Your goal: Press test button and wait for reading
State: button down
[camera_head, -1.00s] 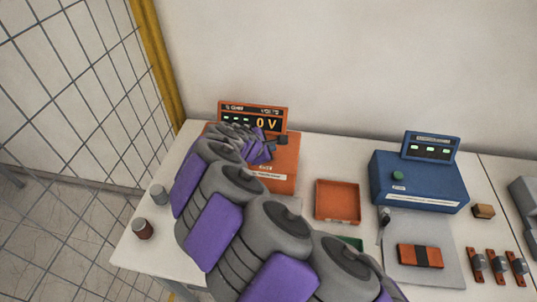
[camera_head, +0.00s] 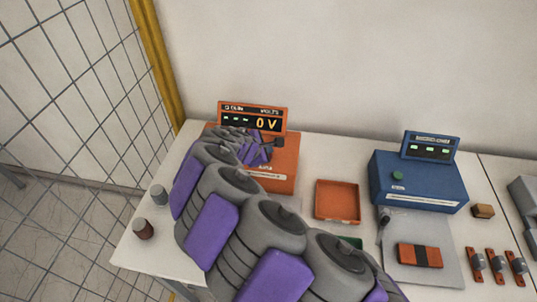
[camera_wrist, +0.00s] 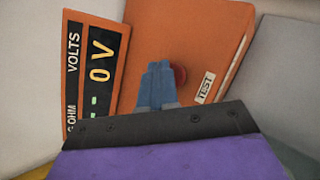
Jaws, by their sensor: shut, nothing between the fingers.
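An orange tester (camera_head: 285,178) stands at the back left of the table, and its raised display (camera_head: 252,117) reads 0 V. The display (camera_wrist: 92,80) also reads 0 V in the wrist view. A red button (camera_wrist: 180,75) is on the orange case beside a TEST label (camera_wrist: 204,88). My gripper (camera_wrist: 156,72) is shut and empty, with its blue-grey fingertips over the case, partly covering the button. I cannot tell whether they touch it. In the head view my gripper (camera_head: 279,143) is above the tester, and my arm hides much of the case.
An orange tray (camera_head: 338,203) lies right of the tester. A blue instrument (camera_head: 418,180) with a green button stands further right, behind a grey mat (camera_head: 440,277). Two small jars (camera_head: 158,194) stand at the table's left edge. A wire fence (camera_head: 75,90) is on the left.

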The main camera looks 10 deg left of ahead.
jog(key=shift+a+f, duration=0.2)
jog(key=shift+a, duration=0.25)
jog(key=shift+d+f, duration=0.15)
jog(key=shift+d, duration=0.3)
jog(key=shift+a+f, duration=0.15)
jog(key=shift+a, duration=0.15)
jog(key=shift+d+r+p, duration=0.3)
jog(key=shift+r+p, duration=0.6)
jog(key=shift+r, duration=0.05)
jog(key=shift+r, duration=0.1)
jog(key=shift+r+p, duration=2)
jog(key=shift+r, duration=0.4)
